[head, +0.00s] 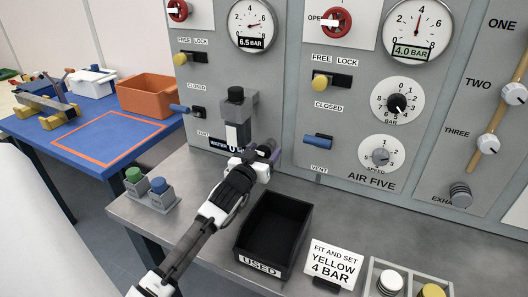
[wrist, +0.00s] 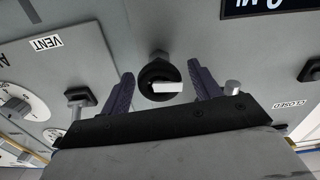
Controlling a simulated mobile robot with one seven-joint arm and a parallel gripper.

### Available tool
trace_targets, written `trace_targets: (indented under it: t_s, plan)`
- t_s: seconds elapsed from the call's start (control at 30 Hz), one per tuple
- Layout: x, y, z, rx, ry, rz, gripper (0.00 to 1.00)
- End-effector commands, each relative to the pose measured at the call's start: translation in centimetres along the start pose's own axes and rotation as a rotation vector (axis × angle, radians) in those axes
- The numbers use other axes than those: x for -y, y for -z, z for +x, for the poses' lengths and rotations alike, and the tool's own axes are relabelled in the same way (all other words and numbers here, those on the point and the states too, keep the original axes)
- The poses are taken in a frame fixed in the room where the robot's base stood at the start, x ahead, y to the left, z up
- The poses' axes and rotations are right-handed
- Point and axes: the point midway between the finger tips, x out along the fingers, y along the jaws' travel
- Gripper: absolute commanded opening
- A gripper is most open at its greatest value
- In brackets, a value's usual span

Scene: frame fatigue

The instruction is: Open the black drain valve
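The black drain valve (wrist: 158,75) is a round black knob with a pale bar across its face, near the centre of the wrist view. My gripper (wrist: 161,70) is open, with one dark purple finger on each side of the valve. Gaps show between the valve and both fingers, and nothing is held. In the head view my gripper (head: 262,151) is just below and right of the grey water unit (head: 238,133) on the panel. The valve is hidden or too small to make out there.
A black USED bin (head: 272,232) stands on the bench right below my gripper. A blue lever (head: 318,141) sticks out of the panel to the right. A grey holder with green and blue buttons (head: 150,190) is at left. A sign (head: 335,262) stands in front.

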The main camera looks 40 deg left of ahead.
Motion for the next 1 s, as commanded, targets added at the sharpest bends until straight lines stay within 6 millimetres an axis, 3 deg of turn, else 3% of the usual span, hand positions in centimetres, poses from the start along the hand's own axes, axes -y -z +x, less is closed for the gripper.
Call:
trace_targets:
  t_s: [0.03,0.3,0.63,0.87,0.9,1.0]
  plan:
    - [0.00,0.00,0.01,0.000,0.000,0.000,0.55]
    - [0.00,0.00,0.01,0.000,0.000,0.000,0.20]
    - [0.01,-0.05,0.01,-0.001,0.000,-0.133,0.20]
    - [0.01,0.05,0.01,0.000,0.000,-0.135,0.20]
    - [0.01,0.05,0.01,0.000,0.000,-0.134,0.48]
    - [0.01,0.04,0.01,0.000,0.000,-0.134,0.61]
